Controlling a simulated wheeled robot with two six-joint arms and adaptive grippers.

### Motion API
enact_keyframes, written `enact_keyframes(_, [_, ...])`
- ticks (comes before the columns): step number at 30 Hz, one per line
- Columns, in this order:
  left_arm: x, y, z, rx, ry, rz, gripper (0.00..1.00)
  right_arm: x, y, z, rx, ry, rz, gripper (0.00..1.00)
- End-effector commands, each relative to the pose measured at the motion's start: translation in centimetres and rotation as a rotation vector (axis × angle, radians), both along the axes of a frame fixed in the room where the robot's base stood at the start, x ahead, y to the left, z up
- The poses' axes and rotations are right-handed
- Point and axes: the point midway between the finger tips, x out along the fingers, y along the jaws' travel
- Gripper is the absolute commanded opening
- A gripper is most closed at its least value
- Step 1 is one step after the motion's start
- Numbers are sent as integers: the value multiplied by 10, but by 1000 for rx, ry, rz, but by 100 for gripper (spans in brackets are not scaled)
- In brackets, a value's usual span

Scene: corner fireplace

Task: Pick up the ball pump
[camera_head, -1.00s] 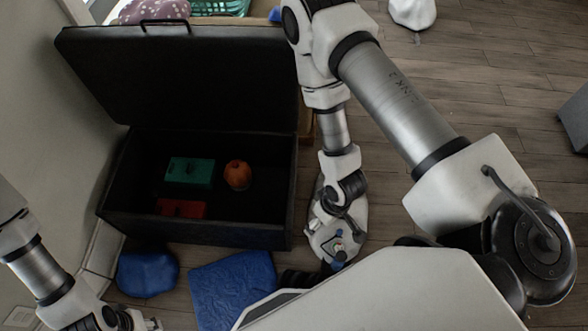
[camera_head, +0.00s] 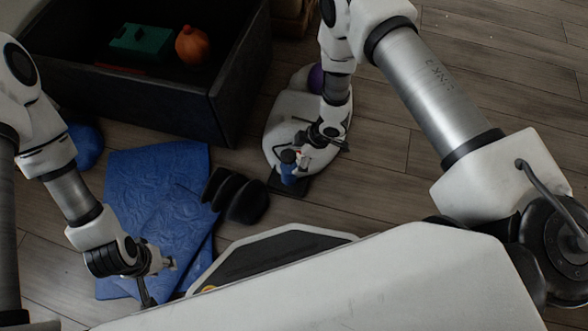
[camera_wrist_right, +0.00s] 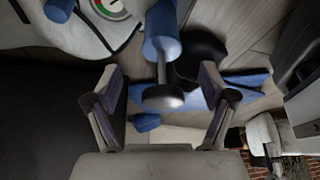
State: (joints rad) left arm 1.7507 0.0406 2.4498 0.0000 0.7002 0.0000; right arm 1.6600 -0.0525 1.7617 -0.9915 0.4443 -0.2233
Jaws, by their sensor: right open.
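The ball pump appears to be the upright blue cylinder (camera_head: 291,174) on a dark foot, on the floor in the head view. The right wrist view shows its blue body (camera_wrist_right: 161,35), a thin metal rod and a round grey knob (camera_wrist_right: 163,97). My right gripper (camera_head: 305,150) is at its top. In the right wrist view its open fingers (camera_wrist_right: 162,100) stand either side of the knob, with gaps on both sides. My left gripper (camera_head: 160,280) has spread fingers, appears empty and is over the blue mats.
A black storage box (camera_head: 229,95) holds a green block (camera_head: 142,42) and an orange pumpkin-like object (camera_head: 191,44). A white bulky object (camera_head: 276,121) lies right behind the pump. Blue mats (camera_head: 165,180) and dark rounded objects (camera_head: 247,202) lie left of it. Wooden floor at right is clear.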

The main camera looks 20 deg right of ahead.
Motion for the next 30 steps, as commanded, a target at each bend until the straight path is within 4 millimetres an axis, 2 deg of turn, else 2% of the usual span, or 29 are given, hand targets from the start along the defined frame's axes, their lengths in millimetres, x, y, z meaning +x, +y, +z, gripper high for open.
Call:
enact_keyframes(9, [0,0,-40,0,0,1,37,1,13,-53,0,1,-1,83])
enact_keyframes(17, [1,0,-38,0,-1,2,37,3,15,-54,1,2,-5,83])
enact_keyframes(20, [1,0,-38,0,-1,2,37,3,15,-54,1,2,-5,51])
enact_keyframes(24, [0,0,-39,0,-1,2,37,3,15,-54,1,2,-5,1])
enact_keyframes(30, [0,0,-38,0,-1,2,37,5,16,-52,2,-2,-4,0])
